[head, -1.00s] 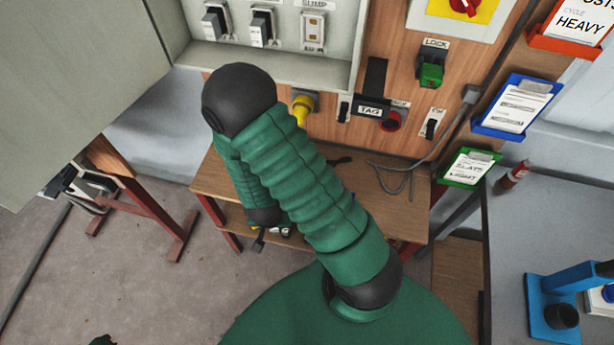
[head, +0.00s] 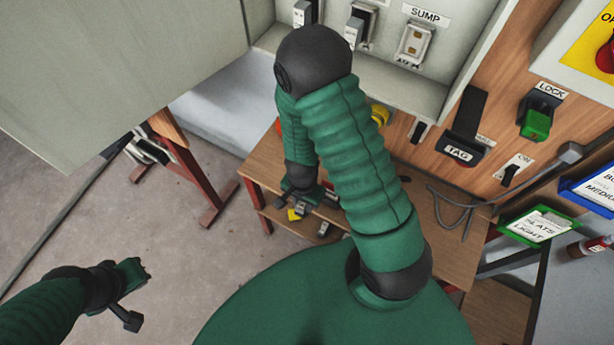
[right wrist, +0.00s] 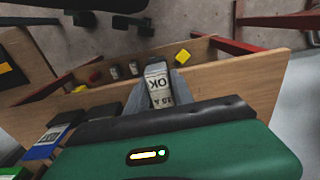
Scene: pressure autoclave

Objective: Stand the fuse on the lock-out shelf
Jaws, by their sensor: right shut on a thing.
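My right gripper (head: 308,204) is low at the wooden bench's left side, partly hidden behind my own arm in the head view. In the right wrist view it is shut on the fuse (right wrist: 158,86), a dark-topped piece with a pale label reading "15 A OK". The fuse appears just off the bench edge; whether it touches anything is unclear. A wooden shelf (right wrist: 125,84) with several small things shows beside it; I cannot tell surely whether this is the lock-out shelf. My left gripper (head: 132,293) is open and empty above the floor.
A yellow piece (head: 293,214) lies near my right gripper. The bench top (head: 445,245) carries a grey cable. Above are the SUMP holder (head: 415,45), with no fuse body seen in it, and a TAG lever (head: 460,150). A grey cabinet door (head: 120,70) hangs at upper left.

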